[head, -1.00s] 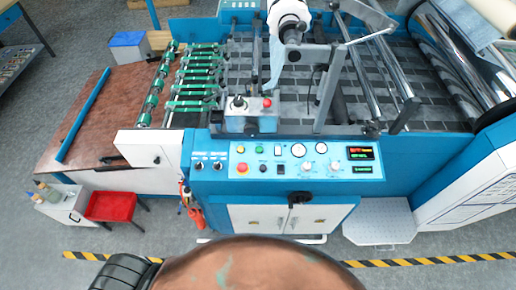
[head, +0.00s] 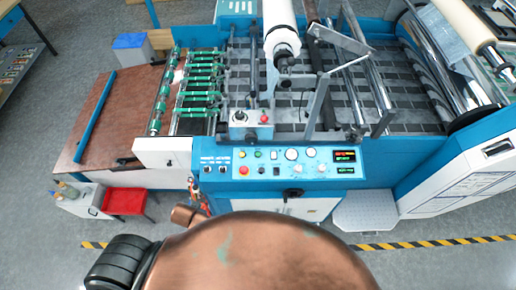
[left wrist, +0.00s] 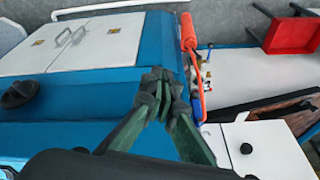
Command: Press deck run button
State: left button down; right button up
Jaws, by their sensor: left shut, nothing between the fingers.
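The blue control panel (head: 315,171) of the machine shows in the head view with a row of small buttons, dials and two lit displays. A green button (head: 258,154) and a red button (head: 244,170) sit at its left part. The labels are too small to read, so I cannot tell which is the deck run button. My left gripper (left wrist: 162,82) shows in the left wrist view, shut and empty, over the blue machine front beside the white cabinet doors (left wrist: 95,42). In the head view my arm hides its fingers. My right gripper is not in view.
An orange-red hanging tool (left wrist: 189,32) is close beyond the fingertips in the left wrist view. A small box with a joystick and a red button (head: 264,118) stands behind the panel. A red stool (head: 124,201) is at left. A white step (head: 372,213) is at right.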

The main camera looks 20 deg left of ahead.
pick_arm(q)
jog(key=w+d+r+m+t+p, duration=0.2)
jog(key=w+d+r+t+p, duration=0.15)
jog(key=w+r, duration=0.65)
jog(key=w+d+r+m+t, duration=0.2)
jog(key=w+d+r+m, duration=0.2)
jog(key=w+d, duration=0.3)
jog(key=w+d+r+m+t+h, duration=0.1)
jog(key=w+d+r+m, duration=0.3)
jog(key=w, duration=0.8)
jog(key=d+r+t+p, duration=0.1)
jog(key=d+r, duration=0.1)
jog(key=d, duration=0.1)
jog(key=shift+d+m+h, duration=0.25)
jog(key=shift+m+h, duration=0.05)
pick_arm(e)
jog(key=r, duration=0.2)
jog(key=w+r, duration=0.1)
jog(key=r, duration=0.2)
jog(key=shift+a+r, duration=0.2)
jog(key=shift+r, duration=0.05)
pick_arm(q)
jog(key=shift+t, duration=0.25)
